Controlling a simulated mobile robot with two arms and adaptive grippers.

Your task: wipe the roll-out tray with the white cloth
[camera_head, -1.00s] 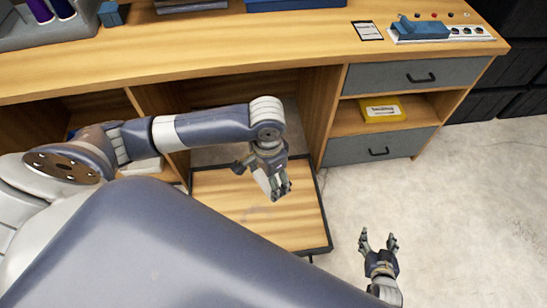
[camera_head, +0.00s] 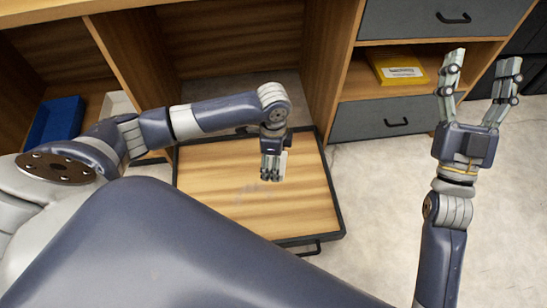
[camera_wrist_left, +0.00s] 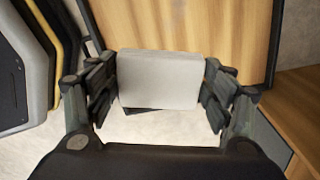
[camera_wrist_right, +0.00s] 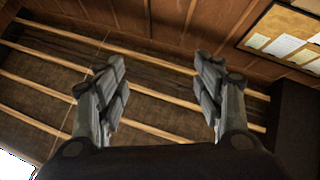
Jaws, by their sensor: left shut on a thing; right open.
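The roll-out tray (camera_head: 312,210) is a wood-coloured board with a dark rim, pulled out below the bench. A faint grey smudge (camera_head: 250,190) shows on its surface. My left gripper (camera_head: 271,177) is over the tray, pointing down, and is shut on the white cloth (camera_wrist_left: 160,80). The cloth looks like a flat pale block between the fingers in the left wrist view, where the tray (camera_wrist_left: 180,25) shows behind it. I cannot tell whether the cloth touches the tray. My right gripper (camera_head: 481,65) is open and empty, right of the tray, with fingers spread.
The bench has grey drawers (camera_head: 395,117) and a shelf holding a yellow box (camera_head: 398,69). A blue bin (camera_head: 56,122) sits in the left compartment. Pale floor (camera_head: 375,200) is clear right of the tray. The right wrist view shows a wooden wall with a notice board (camera_wrist_right: 290,40).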

